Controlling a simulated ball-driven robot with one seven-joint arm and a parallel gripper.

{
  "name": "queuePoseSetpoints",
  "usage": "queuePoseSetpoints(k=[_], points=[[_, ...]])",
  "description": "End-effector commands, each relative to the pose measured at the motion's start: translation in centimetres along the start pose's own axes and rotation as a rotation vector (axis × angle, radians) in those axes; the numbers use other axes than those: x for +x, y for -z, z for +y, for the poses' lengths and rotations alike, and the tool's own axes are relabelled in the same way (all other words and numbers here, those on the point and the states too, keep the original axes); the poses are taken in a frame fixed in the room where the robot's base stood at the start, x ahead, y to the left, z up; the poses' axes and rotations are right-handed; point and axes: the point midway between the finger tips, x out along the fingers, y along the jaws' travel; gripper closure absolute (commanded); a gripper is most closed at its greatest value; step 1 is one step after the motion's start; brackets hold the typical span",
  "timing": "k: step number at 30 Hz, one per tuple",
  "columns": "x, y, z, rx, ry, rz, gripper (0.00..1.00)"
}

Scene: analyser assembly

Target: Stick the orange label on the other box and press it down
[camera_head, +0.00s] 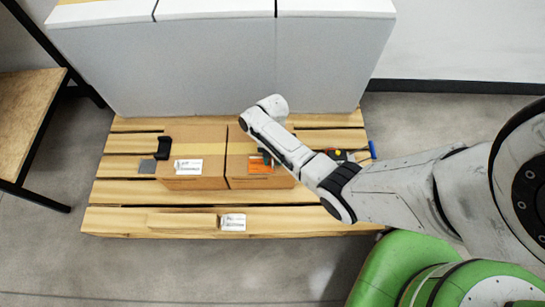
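Two cardboard boxes stand side by side on the wooden pallet. The left box (200,140) bears a white printed label (188,167) on its front. The right box (240,183) has the orange label (260,168) at its front face, near the top edge. My gripper (266,160) is at the orange label, its end touching or just above it. My arm hides most of the gripper and part of the right box, so I cannot tell whether the fingers are open or shut, or whether the label is fully flat.
A black object (164,148) and grey square (147,166) sit left of the boxes. A blue-ended tool (371,150) lies at right. White panels (215,60) stand behind.

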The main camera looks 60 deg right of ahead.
Motion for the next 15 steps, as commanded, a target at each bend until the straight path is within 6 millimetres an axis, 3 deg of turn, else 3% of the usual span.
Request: queuePoseSetpoints(k=[8, 15], points=[[-0.2, -0.1, 0.0, 0.0, 0.0, 0.0, 0.64], [-1.6, -0.5, 0.0, 0.0, 0.0, 0.0, 0.64]])
